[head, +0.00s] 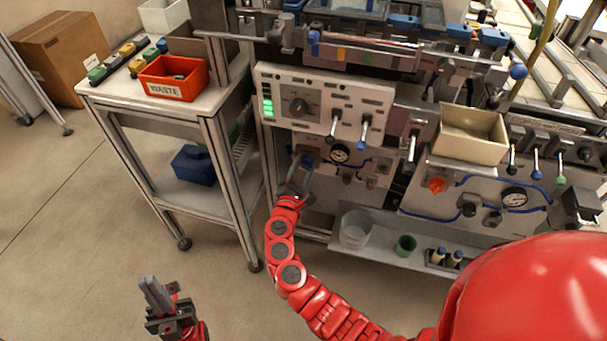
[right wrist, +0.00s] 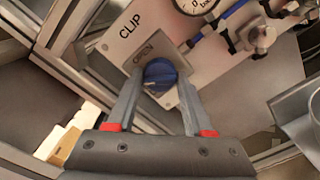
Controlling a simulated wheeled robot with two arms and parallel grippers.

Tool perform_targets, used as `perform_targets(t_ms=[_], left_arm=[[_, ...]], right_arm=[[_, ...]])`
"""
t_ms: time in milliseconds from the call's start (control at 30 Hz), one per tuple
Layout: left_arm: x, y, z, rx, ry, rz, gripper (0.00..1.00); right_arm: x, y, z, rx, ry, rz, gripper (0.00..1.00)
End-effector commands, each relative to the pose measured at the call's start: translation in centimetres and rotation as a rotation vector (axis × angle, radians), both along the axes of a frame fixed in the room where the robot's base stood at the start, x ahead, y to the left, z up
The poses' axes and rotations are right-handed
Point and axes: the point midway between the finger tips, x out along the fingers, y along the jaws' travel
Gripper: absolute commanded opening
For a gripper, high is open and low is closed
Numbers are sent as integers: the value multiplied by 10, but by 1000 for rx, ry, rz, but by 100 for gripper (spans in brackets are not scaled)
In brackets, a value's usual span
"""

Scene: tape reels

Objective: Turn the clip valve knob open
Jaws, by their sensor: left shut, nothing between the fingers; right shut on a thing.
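The clip valve knob (right wrist: 160,73) is a round blue knob on a grey plate marked OPEN (right wrist: 143,55), under the printed word CLIP, in the right wrist view. My right gripper (right wrist: 158,80) is shut on it, one finger on each side. In the head view the right gripper (head: 301,170) reaches the lower panel left of a pressure gauge, where the knob is largely hidden by the fingers. A pale mark shows low on the knob's face, but its exact setting is hard to tell. My left gripper (head: 160,296) is shut and empty, low at the left over the floor.
A control panel (head: 285,78) with a black dial and levers is above the knob. The gauge (head: 340,153) and blue tubing are close to its right. A trolley (head: 215,120) with a red WASTE bin (head: 174,94) stands at left. Cups stand on a low shelf (head: 380,250).

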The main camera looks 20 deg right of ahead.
Motion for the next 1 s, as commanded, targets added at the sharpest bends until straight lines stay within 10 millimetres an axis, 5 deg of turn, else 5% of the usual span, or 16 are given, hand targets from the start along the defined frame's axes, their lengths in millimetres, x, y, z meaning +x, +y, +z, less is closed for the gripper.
perform_targets(t_ms=[600, 1000], left_arm=[[0, 0, -81, 0, 0, 0, 0], [0, 0, -116, 0, 0, 0, 0]], right_arm=[[0, -1, -6, 480, -328, -1, 0], [0, 0, -3, 710, -482, 0, 0]])
